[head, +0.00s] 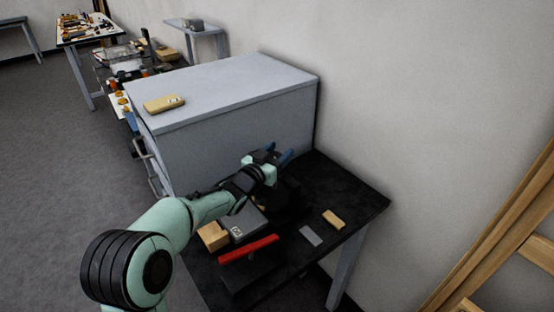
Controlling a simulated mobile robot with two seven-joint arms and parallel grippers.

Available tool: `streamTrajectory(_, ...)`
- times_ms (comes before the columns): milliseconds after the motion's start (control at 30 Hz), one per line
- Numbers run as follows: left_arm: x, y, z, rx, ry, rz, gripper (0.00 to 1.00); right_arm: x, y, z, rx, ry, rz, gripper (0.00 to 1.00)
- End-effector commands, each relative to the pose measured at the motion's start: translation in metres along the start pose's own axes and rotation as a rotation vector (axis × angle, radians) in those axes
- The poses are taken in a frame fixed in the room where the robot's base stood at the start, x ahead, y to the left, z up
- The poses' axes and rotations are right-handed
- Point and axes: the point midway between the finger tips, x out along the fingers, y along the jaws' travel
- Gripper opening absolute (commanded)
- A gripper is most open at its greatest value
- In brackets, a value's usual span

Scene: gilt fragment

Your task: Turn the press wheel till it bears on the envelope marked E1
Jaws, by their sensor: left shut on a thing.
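My left gripper (277,157), with blue fingers, reaches over the black table (365,205). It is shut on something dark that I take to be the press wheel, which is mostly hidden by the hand. A dark press-like body (290,197) stands below the gripper, partly covered by my arm. A grey flat piece (255,222) with a small white label lies in front of it. I cannot read the label, so I cannot tell whether it is the envelope marked E1, or whether the press touches it. My right gripper is out of view.
A red bar (248,249) lies at the table's front. A tan block (213,236), a grey plate (310,236) and a small wooden block (333,219) lie nearby. Wooden beams (495,235) lean at right.

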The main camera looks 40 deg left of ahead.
Motion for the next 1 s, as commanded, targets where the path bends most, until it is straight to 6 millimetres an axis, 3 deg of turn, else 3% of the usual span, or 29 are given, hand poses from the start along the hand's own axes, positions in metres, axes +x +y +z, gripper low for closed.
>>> streamTrajectory(300,0.0,0.001,-0.004,0.0,-0.003,0.242,0.24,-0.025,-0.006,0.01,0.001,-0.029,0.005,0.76)
streamTrajectory(700,-0.001,0.008,-0.006,-0.002,0.0,0.613,0.24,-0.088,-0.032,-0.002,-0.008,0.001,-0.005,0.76)
streamTrajectory(1000,-0.003,0.012,-0.005,0.0,0.004,0.815,0.24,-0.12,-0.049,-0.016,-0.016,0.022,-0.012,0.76)
